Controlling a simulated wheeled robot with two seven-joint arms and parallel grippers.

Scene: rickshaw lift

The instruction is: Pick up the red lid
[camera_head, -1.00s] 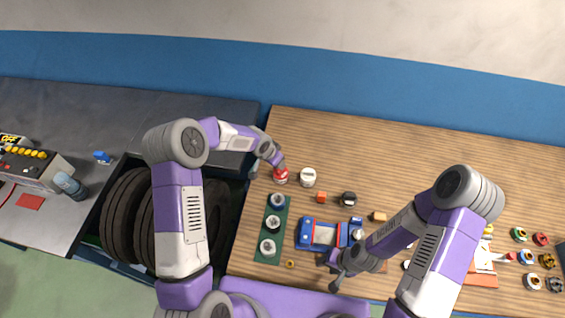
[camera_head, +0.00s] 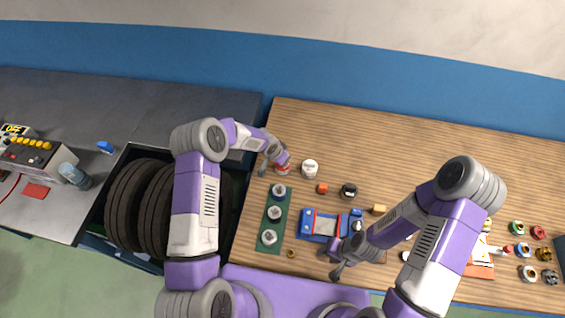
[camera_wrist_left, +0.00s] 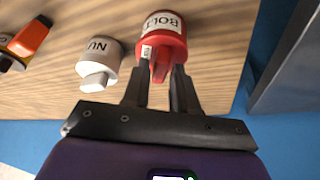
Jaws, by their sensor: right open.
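The red lid (camera_wrist_left: 160,42), labelled BOLT, has a raised red knob and is seen from above in the left wrist view. In the head view the red container (camera_head: 282,169) stands at the table's left side, partly covered by my left gripper (camera_head: 272,166). In the left wrist view the fingers of my left gripper (camera_wrist_left: 162,80) lie on either side of the knob; whether they press on it I cannot tell. My right gripper (camera_head: 335,262) is open, low over the table near the blue and red piece, away from the lid.
A white lidded container (camera_head: 310,169), labelled NU.. in the left wrist view (camera_wrist_left: 98,62), stands close beside the red one. A green strip (camera_head: 268,240) with several round parts lies in front. Small blocks lie to the right. The back of the wooden table (camera_head: 400,140) is clear.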

